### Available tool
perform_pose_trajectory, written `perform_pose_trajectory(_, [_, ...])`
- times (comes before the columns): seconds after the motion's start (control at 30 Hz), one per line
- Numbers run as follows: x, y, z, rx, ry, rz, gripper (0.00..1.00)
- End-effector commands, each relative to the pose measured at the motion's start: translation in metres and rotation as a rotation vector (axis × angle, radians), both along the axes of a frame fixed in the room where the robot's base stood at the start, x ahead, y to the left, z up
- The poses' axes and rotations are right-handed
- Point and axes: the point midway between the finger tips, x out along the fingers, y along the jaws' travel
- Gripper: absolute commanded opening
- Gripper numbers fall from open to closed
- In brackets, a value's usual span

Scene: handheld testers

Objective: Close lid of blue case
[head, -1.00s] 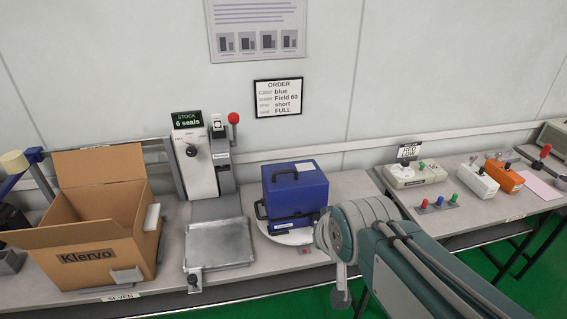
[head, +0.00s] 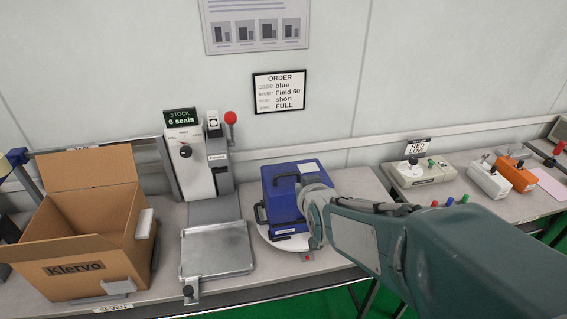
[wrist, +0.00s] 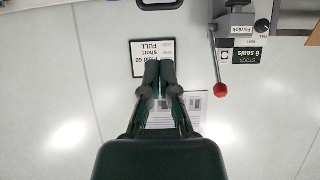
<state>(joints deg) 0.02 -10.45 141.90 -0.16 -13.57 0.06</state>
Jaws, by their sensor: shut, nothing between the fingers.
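The blue case (head: 283,200) stands on a white round plate (head: 262,232) on the bench in the head view. Its blue top carries a pale label and a dark handle. I cannot tell whether the lid is fully down, as my arm covers the case's right side. My gripper is hidden behind my wrist in the head view. In the wrist view my gripper (wrist: 159,68) has its two dark fingers together and empty, with the wall behind them. A dark handle-like part (wrist: 160,4) shows at that view's top edge; I cannot tell if anything touches it.
An open cardboard box (head: 88,255) stands at the left. A press with a red-knobbed lever (head: 230,118) and a metal tray (head: 217,250) stand left of the case. The order sign (head: 279,92) hangs behind. Testers (head: 422,171) sit on the right bench.

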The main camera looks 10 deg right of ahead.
Motion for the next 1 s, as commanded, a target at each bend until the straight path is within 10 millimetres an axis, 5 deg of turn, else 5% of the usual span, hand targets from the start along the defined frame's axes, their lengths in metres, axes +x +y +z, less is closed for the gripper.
perform_pose_trajectory(0.2, [0.043,0.000,-0.022,0.001,-0.196,0.001,0.00])
perform_pose_trajectory(0.5, [0.067,0.001,-0.040,0.002,-0.429,0.003,0.00])
perform_pose_trajectory(0.73, [0.078,0.001,-0.040,0.002,-0.464,0.003,0.00])
perform_pose_trajectory(1.0, [0.124,0.001,-0.041,0.002,-0.463,0.003,0.00])
